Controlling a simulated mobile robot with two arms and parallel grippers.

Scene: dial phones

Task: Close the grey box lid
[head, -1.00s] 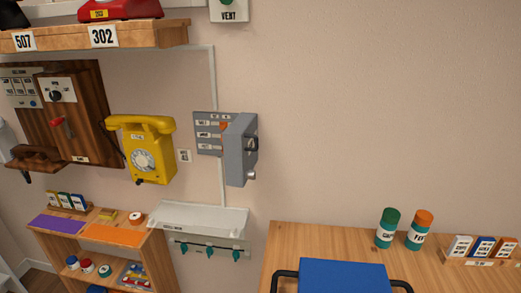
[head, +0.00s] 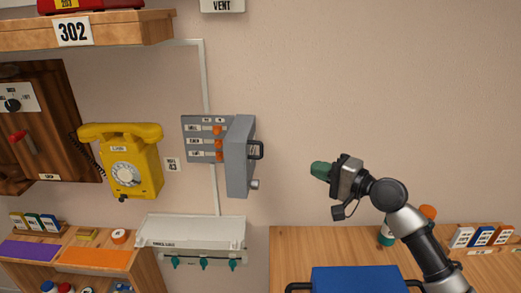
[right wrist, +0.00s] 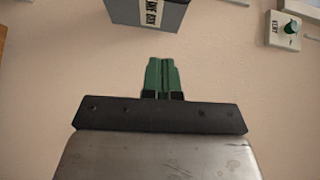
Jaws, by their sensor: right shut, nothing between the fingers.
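The grey box (head: 204,150) hangs on the wall left of centre in the head view, with labelled rows and orange switches showing inside. Its lid (head: 238,160) stands open, swung out from the wall on the box's right side, with a dark handle (head: 256,150) and a small knob (head: 254,184) on it. A labelled grey face of the box lid (right wrist: 150,12) shows at the top of the right wrist view. My right gripper (head: 320,172) is right of the lid, apart from it, its green fingers (right wrist: 162,78) shut and empty. My left gripper is out of view.
A yellow phone (head: 125,165) hangs left of the box. A white tray with hooks (head: 195,230) is below it. A wooden table (head: 290,245) with a blue case (head: 362,281) is at lower right. The wall between lid and gripper is bare.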

